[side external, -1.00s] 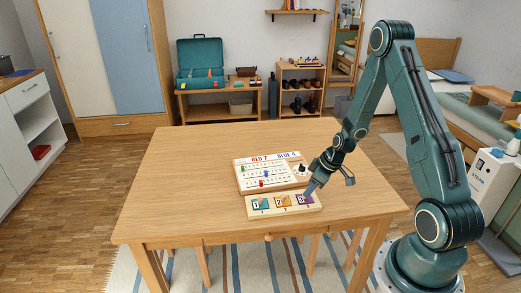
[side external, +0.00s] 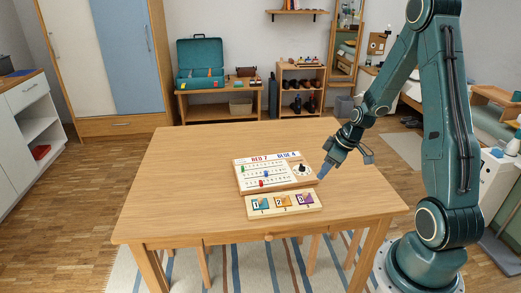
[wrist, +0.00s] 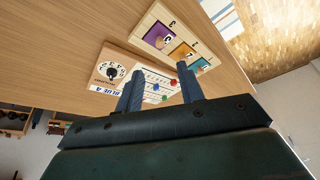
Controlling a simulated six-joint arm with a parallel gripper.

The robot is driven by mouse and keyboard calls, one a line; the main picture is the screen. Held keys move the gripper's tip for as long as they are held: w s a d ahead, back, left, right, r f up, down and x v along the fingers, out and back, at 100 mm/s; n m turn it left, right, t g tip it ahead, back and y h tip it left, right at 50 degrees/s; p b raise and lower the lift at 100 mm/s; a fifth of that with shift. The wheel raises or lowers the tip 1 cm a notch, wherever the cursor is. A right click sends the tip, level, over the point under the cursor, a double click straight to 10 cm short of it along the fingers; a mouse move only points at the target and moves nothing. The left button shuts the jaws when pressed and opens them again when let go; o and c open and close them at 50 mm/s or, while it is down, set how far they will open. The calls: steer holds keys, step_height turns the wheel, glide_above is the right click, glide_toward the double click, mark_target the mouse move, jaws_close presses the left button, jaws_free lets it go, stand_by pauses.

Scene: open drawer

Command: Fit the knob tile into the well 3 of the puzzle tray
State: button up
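The puzzle tray (side external: 272,212) is pale wood and lies near the front middle of the table; its rim also shows in the wrist view (wrist: 184,29). A teal piece 1 (side external: 260,204), an orange piece 2 (side external: 283,201) and a purple piece 3 (side external: 305,199) sit in its row of wells. The purple piece also shows in the wrist view (wrist: 151,35), in well 3 with a pale knob on it; whether it lies fully flush I cannot tell. My gripper (side external: 321,177) is above the table, right of and clear of the tray. In the wrist view its fingers (wrist: 160,73) are apart and empty.
A white counting board (side external: 244,185) marked RED 7 and BLUE 4, with coloured beads and a dial (side external: 302,169), lies just behind the tray. The wooden table (side external: 180,185) is clear to the left and right.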

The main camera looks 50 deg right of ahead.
stand_by(0.6)
steer(key=s+a+r+h, duration=0.1)
steer(key=s+a+r, duration=0.2)
steer(key=a+r, duration=0.65)
steer(key=s+a+r, duration=0.3)
steer(key=a+r, duration=0.6)
steer(key=r, duration=0.2)
steer(key=s+a+r+m+t, duration=0.1)
steer(key=s+a+r+m, duration=0.1)
steer(key=s, duration=0.6)
steer(key=shift+a+r, duration=0.5)
steer(key=shift+a, duration=0.35)
